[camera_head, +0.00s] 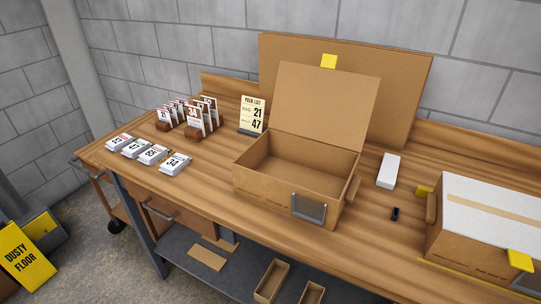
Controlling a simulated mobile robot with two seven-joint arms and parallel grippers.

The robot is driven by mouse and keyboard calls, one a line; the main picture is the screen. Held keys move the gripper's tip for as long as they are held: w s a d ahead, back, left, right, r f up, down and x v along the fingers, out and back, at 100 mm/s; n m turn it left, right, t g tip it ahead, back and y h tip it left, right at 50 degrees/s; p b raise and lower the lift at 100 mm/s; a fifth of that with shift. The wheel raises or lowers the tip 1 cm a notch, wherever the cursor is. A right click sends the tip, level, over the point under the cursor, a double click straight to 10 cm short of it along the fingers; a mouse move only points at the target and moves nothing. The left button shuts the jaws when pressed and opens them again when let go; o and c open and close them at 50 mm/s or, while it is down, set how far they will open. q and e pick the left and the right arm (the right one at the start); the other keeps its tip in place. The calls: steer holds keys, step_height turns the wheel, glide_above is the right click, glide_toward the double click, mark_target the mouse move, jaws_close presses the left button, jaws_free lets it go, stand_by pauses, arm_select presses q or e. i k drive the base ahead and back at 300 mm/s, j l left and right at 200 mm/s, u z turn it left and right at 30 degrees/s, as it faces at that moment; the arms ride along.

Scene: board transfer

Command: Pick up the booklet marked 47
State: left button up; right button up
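The booklet marked 47 (136,148) appears to be the second from the left in a row of small white booklets or stacks lying flat at the left end of the workbench. Its number is small but seems to read 47. It lies between a neighbour on the left (119,141) and another on the right (152,153). A fourth (174,163) lies at the right end of the row. Neither of my grippers is in view.
Upright numbered cards (194,118) in wooden holders stand behind the row. A pick list (252,114) shows 21 and 47. An open, empty-looking cardboard box (262,187) stands mid-bench. A white block (388,170) and closed box (470,236) are right.

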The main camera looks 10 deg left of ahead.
mark_target(205, 107)
steer(key=i+j+u, duration=0.1)
steer(key=j, duration=0.3)
steer(key=j+u, duration=0.15)
steer(key=j, duration=0.2)
steer(key=i+j+u, duration=0.1)
steer(key=j, duration=0.3)
steer(key=i+j+u, duration=0.1)
steer(key=j, duration=0.25)
steer(key=i, duration=0.1)
